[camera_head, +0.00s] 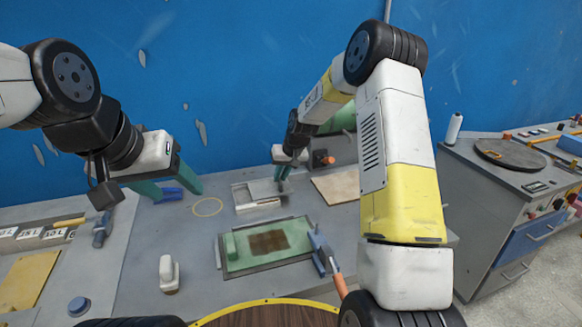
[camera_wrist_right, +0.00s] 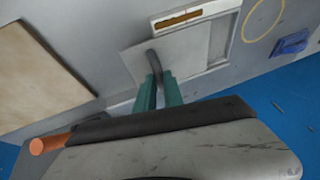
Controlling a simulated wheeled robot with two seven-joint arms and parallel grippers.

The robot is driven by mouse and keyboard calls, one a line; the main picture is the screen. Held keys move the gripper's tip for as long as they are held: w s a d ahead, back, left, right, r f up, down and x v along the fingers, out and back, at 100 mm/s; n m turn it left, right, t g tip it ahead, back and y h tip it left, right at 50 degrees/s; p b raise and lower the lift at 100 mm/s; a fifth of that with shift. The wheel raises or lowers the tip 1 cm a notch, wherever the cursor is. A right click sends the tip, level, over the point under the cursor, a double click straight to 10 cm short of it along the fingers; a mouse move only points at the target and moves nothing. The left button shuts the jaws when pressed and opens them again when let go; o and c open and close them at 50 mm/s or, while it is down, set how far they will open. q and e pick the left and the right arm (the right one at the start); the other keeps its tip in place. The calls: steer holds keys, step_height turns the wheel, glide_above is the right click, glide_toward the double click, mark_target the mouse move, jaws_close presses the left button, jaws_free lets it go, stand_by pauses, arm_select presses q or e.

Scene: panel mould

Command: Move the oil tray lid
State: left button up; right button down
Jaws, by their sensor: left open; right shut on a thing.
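The oil tray (camera_head: 258,207) is a shallow pale box on the grey bench, beyond the green mat; in the right wrist view (camera_wrist_right: 236,22) part of its inside shows open. The lid (camera_head: 264,187) is a flat light-grey plate over part of the tray, also seen in the right wrist view (camera_wrist_right: 134,62). It has a dark upright handle. My right gripper (camera_head: 282,175) is shut on that handle, its green fingers (camera_wrist_right: 158,78) on either side. I cannot tell whether the lid rests on the tray or hangs just above it. My left gripper (camera_head: 179,191) is open and empty, left of the tray.
A yellow ring (camera_head: 207,207) is marked on the bench left of the tray. A beige board (camera_head: 337,187) lies to the right. The green mat (camera_head: 285,230) lies in front. A white upright object (camera_head: 168,274) stands front left. A blue item (camera_wrist_right: 289,43) is near the ring.

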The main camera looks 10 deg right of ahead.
mark_target(264, 192)
steer(key=a, duration=0.3)
steer(key=s+a, duration=0.1)
steer(key=a, duration=0.2)
steer(key=shift+s+a, duration=0.1)
steer(key=shift+s, duration=0.05)
steer(key=c, duration=1.5)
jaws_free()
steer(key=shift+a, duration=0.15)
steer(key=shift+o, duration=0.2)
steer(key=shift+s+d+r, duration=0.1)
steer(key=shift+d+r, duration=0.15)
steer(key=shift+r, duration=0.25)
steer(key=v, duration=0.6)
steer(key=shift+s+r, duration=0.2)
steer(key=shift+r, duration=0.15)
